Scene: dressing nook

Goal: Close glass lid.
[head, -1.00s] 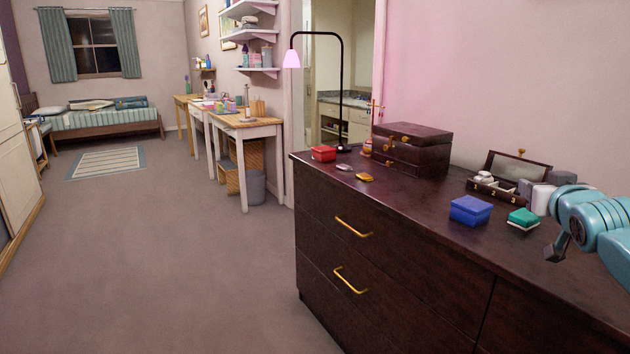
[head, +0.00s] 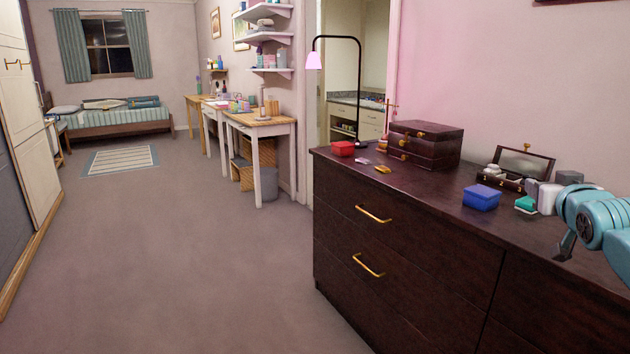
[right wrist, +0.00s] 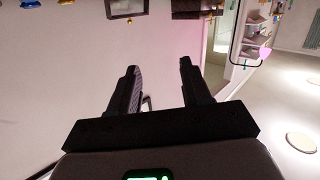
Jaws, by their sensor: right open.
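A small dark brown box stands on the dresser near the wall. Its glass lid (head: 525,163) stands raised at the back, with a small gold knob on its upper edge. The box's open base (head: 506,184) shows pale things inside. In the right wrist view the raised lid (right wrist: 126,8) appears at the top edge. My right gripper (right wrist: 158,66) is open and empty, well apart from the box. In the head view my right gripper (head: 566,246) is at the right, nearer to me than the box. My left gripper is out of view.
On the dresser (head: 400,190) are a blue box (head: 481,197), a green and white box (head: 526,204), a white container (head: 549,198), a red box (head: 343,148) and a large dark jewellery box (head: 425,145). Open floor (head: 200,250) lies left of the dresser.

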